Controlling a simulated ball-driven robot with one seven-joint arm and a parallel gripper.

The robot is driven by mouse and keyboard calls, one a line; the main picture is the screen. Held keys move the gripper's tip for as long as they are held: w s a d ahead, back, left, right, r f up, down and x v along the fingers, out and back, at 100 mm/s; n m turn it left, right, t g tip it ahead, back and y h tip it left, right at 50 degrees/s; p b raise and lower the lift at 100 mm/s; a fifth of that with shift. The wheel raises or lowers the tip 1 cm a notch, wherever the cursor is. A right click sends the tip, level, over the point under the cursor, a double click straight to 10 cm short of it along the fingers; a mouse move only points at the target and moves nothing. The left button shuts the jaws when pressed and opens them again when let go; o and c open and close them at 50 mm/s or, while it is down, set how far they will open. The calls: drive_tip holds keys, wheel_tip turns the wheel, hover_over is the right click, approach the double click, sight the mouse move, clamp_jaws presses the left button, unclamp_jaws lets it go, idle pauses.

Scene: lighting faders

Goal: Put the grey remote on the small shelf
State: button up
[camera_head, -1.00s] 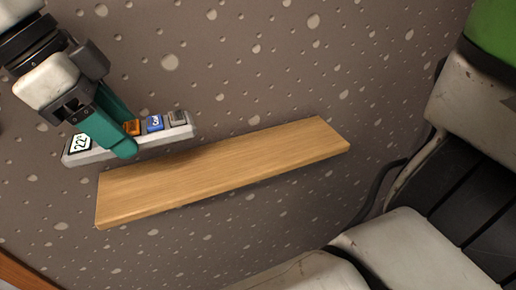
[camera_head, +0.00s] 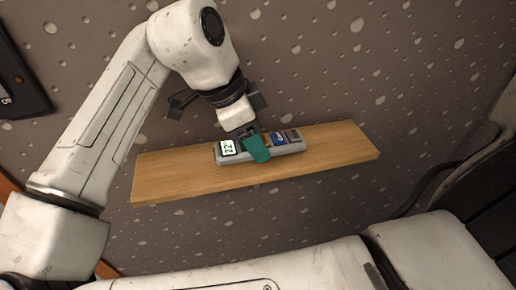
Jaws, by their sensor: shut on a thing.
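The grey remote (camera_head: 235,158) is a flat grey bar with a small screen reading 22 at its left end and orange, blue and grey buttons to the right. The small shelf (camera_head: 170,178) is a light wooden board on the wall. The remote appears over the middle of the shelf, roughly along its length; I cannot tell whether it touches the wood. My gripper (camera_head: 257,149), with teal fingers, is shut on the remote around its middle and hides part of it.
The wall (camera_head: 400,60) behind is dark and speckled. A dark panel (camera_head: 18,85) is at the upper left. The shelf's right part and left end are bare. My own white arm and body fill the left and bottom.

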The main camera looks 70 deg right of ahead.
drive_tip(key=shift+w+a+p+x, duration=0.15)
drive_tip(key=shift+p+x, duration=0.1)
drive_tip(key=shift+x, duration=0.7)
drive_tip(key=shift+w+a+p+x, duration=0.1)
drive_tip(key=shift+w+p+x, duration=0.1)
drive_tip(key=shift+x, duration=0.8)
drive_tip(key=shift+f, duration=0.25)
drive_tip(key=o, duration=1.1)
drive_tip(key=shift+r, duration=0.1)
drive_tip(key=b+v, duration=0.1)
drive_tip(key=v, duration=1.1)
drive_tip(key=shift+b, duration=0.3)
drive_tip(key=shift+w+d, duration=0.1)
